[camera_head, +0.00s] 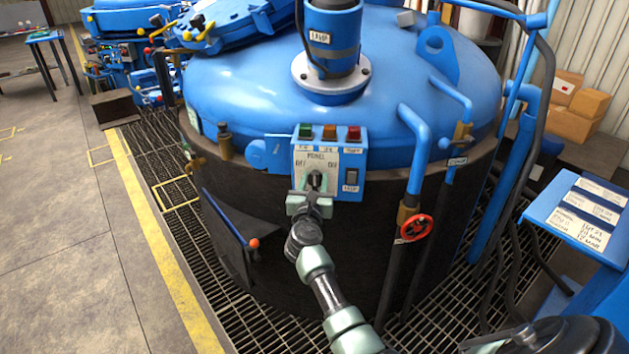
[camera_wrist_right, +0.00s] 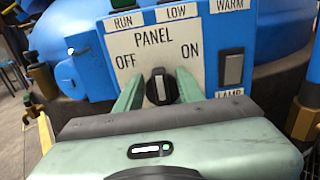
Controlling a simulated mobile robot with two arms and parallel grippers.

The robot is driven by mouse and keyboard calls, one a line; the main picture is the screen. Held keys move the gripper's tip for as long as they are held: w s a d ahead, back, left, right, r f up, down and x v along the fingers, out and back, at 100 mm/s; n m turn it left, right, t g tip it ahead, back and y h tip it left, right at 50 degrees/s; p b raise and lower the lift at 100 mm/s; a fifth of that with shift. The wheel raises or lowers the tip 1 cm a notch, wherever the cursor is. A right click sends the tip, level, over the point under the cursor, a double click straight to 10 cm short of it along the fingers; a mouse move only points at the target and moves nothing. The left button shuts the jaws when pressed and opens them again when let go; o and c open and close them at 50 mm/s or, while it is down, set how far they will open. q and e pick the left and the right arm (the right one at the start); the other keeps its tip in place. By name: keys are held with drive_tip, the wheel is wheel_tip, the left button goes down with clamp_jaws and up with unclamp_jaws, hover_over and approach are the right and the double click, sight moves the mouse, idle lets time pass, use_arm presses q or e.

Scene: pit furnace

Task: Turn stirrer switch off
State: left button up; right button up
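The control panel (camera_head: 328,160) is a blue box with a white face on the front of the blue furnace vessel. Its black rotary knob (camera_wrist_right: 161,86) sits below the word PANEL, between OFF on the left and ON on the right. The knob's pale mark looks about upright; which setting it is at I cannot tell. My right gripper (camera_wrist_right: 160,80) is at the panel, with one finger on each side of the knob and small gaps visible. In the head view the right gripper (camera_head: 314,194) partly covers the knob. My left gripper is not in view.
A black rocker switch (camera_wrist_right: 232,69) marked LAMP is right of the knob. Green, orange and red buttons (camera_head: 329,132) top the panel. A red valve wheel (camera_head: 416,228) and blue pipes stand to the right, a red-tipped lever (camera_head: 253,243) lower left.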

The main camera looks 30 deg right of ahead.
clamp_jaws()
drive_tip(key=shift+n, duration=0.3)
drive_tip(key=n+p, duration=0.1)
drive_tip(key=n, duration=0.1)
drive_tip(key=n+p, duration=0.1)
drive_tip(key=n, duration=0.1)
drive_tip(key=a+n+p, duration=0.1)
drive_tip(key=n, duration=0.1)
drive_tip(key=shift+w+f, duration=0.2)
drive_tip(key=shift+w, duration=0.2)
drive_tip(key=shift+w+a+f+n+p, duration=0.15)
drive_tip(key=shift+n+p, duration=0.4)
drive_tip(key=shift+n, duration=0.65)
drive_tip(key=shift+f, duration=0.1)
unclamp_jaws()
